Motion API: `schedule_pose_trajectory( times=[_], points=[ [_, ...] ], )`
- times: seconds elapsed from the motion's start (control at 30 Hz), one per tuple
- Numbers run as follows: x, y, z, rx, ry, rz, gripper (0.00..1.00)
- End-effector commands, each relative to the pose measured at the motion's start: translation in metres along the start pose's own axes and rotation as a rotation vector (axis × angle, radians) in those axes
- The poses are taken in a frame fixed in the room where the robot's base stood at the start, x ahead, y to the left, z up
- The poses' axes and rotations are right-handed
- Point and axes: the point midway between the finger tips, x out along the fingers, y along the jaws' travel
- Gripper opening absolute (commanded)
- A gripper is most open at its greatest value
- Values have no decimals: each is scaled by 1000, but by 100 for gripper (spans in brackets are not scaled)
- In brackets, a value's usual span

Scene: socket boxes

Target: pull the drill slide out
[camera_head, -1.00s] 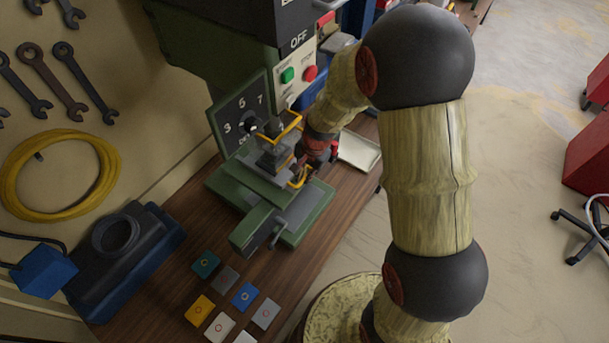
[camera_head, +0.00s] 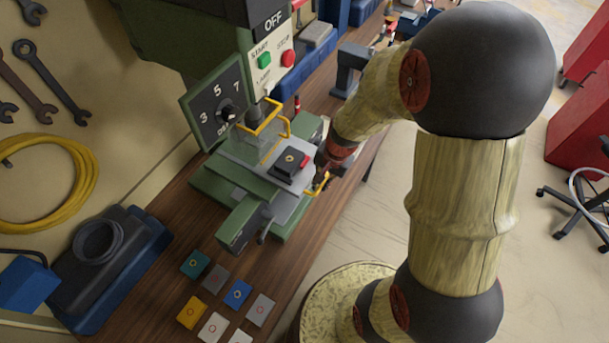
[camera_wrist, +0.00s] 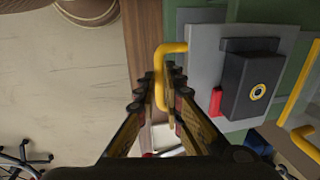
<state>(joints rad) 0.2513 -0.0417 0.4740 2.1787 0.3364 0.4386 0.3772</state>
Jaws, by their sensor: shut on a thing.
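The drill slide is a grey plate (camera_head: 260,165) on the green drill base (camera_head: 245,219). It carries a black block (camera_head: 290,160) with a round yellow mark and a red tab at its side. A yellow handle (camera_head: 318,184) stands at the slide's right end. In the wrist view the handle (camera_wrist: 172,48) runs down between my fingers, beside the plate (camera_wrist: 205,48) and the block (camera_wrist: 250,88). My gripper (camera_wrist: 161,82) is shut on this handle. In the head view my wrist partly hides it.
A second yellow bar (camera_head: 262,122) stands by the drill, below the numbered dial (camera_head: 217,104). Coloured tiles (camera_head: 237,294) lie on the wooden bench in front. A blue-black device (camera_head: 108,256) sits at the left. Open floor (camera_head: 380,235) lies right of the bench.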

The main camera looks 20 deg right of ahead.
Motion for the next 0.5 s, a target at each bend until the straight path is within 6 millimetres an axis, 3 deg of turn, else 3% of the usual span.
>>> schedule_pose_trajectory(
  times=[0.2, 0.5],
  points=[
    [-6, 39, 0, 4, 2, -1, 0],
    [-11, 60, 1, 1, 0, 0, 0]
  ],
)
